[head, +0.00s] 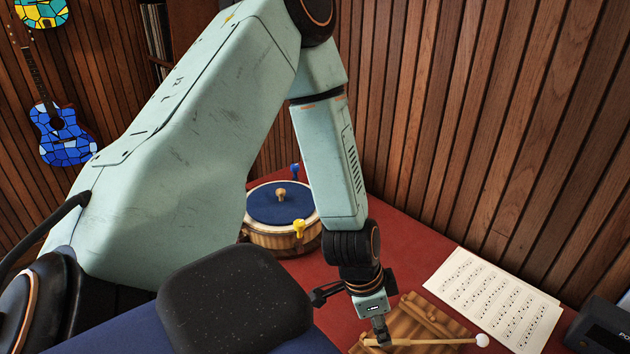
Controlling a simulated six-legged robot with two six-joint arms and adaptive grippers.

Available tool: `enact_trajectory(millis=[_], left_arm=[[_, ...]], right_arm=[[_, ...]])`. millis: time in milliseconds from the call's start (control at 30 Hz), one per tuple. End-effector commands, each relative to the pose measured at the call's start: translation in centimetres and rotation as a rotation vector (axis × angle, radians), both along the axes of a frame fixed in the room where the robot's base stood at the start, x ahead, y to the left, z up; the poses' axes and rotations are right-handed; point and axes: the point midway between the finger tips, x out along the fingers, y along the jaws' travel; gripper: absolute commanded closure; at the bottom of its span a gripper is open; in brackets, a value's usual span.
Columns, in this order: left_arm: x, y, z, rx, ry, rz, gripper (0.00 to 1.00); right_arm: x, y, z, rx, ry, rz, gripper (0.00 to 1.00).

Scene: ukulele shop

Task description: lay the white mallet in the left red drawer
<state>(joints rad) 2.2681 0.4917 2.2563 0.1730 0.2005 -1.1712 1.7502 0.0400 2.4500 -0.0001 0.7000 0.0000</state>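The white mallet has a round white head (482,340) and a thin light wooden handle (440,341). It lies level across or just over a wooden slatted instrument (425,319) at the bottom of the head view; I cannot tell if it touches the slats. My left gripper (381,339) points down, its narrow fingertips closed around the handle near the end away from the head. The fingertips are small and partly overlap the handle. My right gripper is out of view. No red drawer can be made out.
A red tabletop (397,229) carries the instrument. A round drum (280,238) with a blue top stands behind my forearm. Sheet music (492,301) lies to the right, with a dark box (603,327) at the right edge. A slatted wooden wall (470,110) closes off the back.

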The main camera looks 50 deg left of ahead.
Motion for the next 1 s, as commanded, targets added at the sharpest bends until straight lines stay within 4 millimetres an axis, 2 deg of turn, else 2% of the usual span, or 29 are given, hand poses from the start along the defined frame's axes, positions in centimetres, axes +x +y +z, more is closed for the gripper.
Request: enact_trajectory(millis=[33,200,400,500,667,867,1000], left_arm=[[-2.1,-0.2,-1.8,0.026,0.053,0.047,0.65],[-8.4,-0.6,-6.2,0.086,0.167,0.26,0.65],[-15.4,-1.7,-9.2,0.113,0.253,0.474,0.65],[-17.8,-2.2,-9.9,0.112,0.278,0.551,0.65],[-19.5,-2.6,-10.2,0.106,0.297,0.611,0.67],[-19.5,-2.7,-10.3,0.104,0.297,0.621,0.67],[-19.5,-2.7,-11.8,0.105,0.297,0.621,0.67]], right_arm=[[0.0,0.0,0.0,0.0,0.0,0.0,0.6],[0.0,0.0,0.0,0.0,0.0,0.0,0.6],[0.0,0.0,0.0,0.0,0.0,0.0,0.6],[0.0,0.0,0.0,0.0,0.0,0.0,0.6],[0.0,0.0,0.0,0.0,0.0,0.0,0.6],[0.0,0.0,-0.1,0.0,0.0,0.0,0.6],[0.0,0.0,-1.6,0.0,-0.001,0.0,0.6]])
